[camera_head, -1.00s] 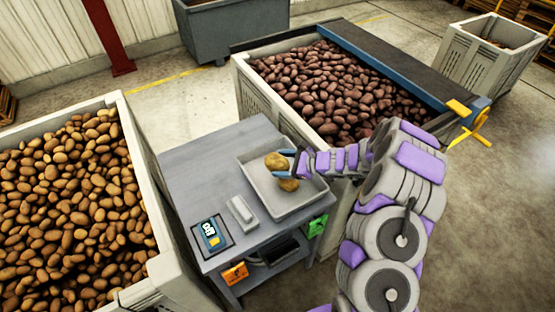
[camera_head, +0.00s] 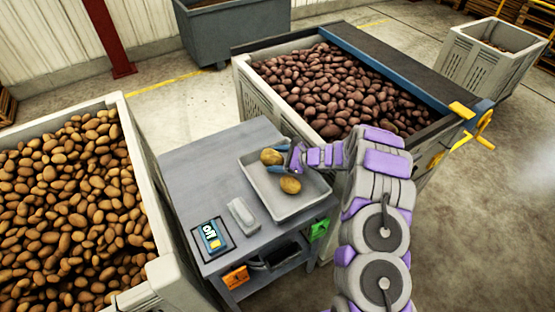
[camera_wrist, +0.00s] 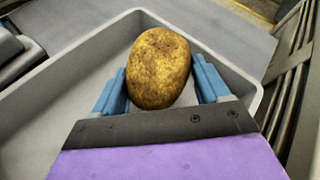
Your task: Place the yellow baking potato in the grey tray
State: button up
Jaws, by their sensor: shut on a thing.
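A yellow-brown potato (camera_head: 271,157) is between the fingers of my gripper (camera_head: 278,158), over the back part of the grey tray (camera_head: 290,210). In the wrist view the potato (camera_wrist: 159,68) sits between the two blue fingers of my gripper (camera_wrist: 162,88), with the tray's wall (camera_wrist: 75,52) around it. I cannot tell whether the potato touches the tray floor. A second potato (camera_head: 290,185) lies in the tray, nearer the front, apart from the held one. My gripper is shut on the first potato.
The tray stands on a grey table (camera_head: 195,165) with a white block-shaped object (camera_head: 243,213) and a small display device (camera_head: 212,237) beside it. A crate of yellow-brown potatoes (camera_head: 128,120) is at left. A crate of reddish potatoes (camera_head: 245,90) is behind.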

jog(key=shift+a+f, duration=0.25)
jog(key=shift+d+f, duration=0.15)
jog(key=shift+d+f, duration=0.1)
jog(key=shift+f, duration=0.05)
jog(key=o, duration=1.2)
